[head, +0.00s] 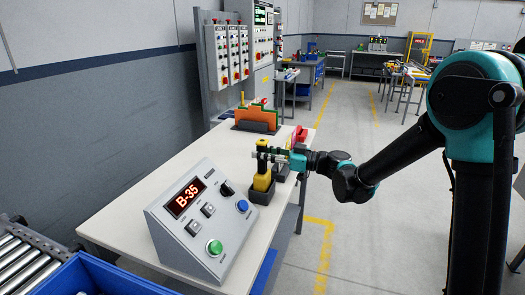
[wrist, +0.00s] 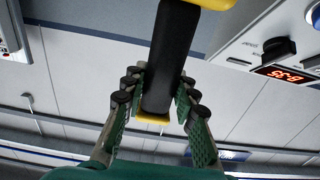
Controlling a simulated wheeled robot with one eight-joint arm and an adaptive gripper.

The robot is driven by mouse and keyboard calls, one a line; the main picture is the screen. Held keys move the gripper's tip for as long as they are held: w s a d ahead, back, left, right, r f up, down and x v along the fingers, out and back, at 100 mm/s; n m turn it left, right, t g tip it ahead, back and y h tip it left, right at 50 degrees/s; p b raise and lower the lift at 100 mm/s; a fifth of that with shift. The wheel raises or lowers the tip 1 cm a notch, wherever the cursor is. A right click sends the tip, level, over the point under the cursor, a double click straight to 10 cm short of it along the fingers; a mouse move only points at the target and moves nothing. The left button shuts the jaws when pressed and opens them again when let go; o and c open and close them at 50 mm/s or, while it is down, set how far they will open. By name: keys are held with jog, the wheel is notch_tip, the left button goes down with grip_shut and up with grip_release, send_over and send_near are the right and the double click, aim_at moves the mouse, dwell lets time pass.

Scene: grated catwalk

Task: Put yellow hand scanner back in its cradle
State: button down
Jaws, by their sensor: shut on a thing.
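My gripper (head: 268,157) reaches in from the right and is shut on the handle. In the wrist view my gripper (wrist: 158,100) has its fingers on both sides of the scanner's black handle (wrist: 170,65), with yellow at both ends. The dark cradle (head: 260,196) is directly under the scanner in the head view. The scanner's lower end is at the cradle's opening; I cannot tell whether it is fully seated.
A sloped control box (head: 203,222) reading B-35 stands in front of the cradle. A small dark holder (head: 281,174) is just behind the scanner. An orange and green item in a grey rack (head: 256,120) and a red object (head: 299,134) are farther back. The tabletop (head: 190,147) left of the scanner is clear.

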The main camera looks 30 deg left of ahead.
aim_at(263, 141)
jog(key=shift+f, duration=1.55)
jog(key=c, duration=1.1)
grip_release()
jog(key=shift+o, duration=0.3)
jog(key=o, duration=0.3)
jog(key=shift+r, duration=4.05)
